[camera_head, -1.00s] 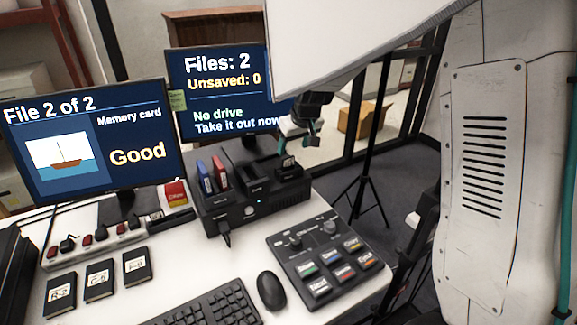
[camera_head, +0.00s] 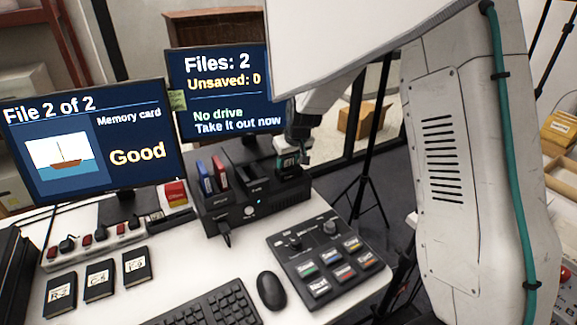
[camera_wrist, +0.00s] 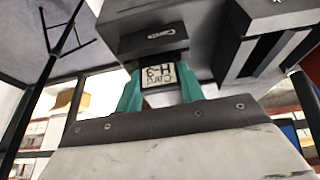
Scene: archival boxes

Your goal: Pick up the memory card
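The memory card (camera_wrist: 159,75), dark with a white label reading "CARD H-3", stands in the slot of the black card reader (camera_wrist: 150,40) in the wrist view. My gripper (camera_wrist: 160,85) has its two teal fingers on either side of the card, very close to its edges. I cannot tell whether they press on it. In the head view my gripper (camera_head: 291,150) is at the right end of the black dock (camera_head: 232,212), over the card reader, and it hides most of the card.
Red and blue drives (camera_head: 213,174) stand in the dock left of my gripper. A button panel (camera_head: 325,258), a mouse (camera_head: 271,290) and a keyboard (camera_head: 210,309) lie in front. Two monitors (camera_head: 90,145) stand behind; one reads "No drive, Take it out now".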

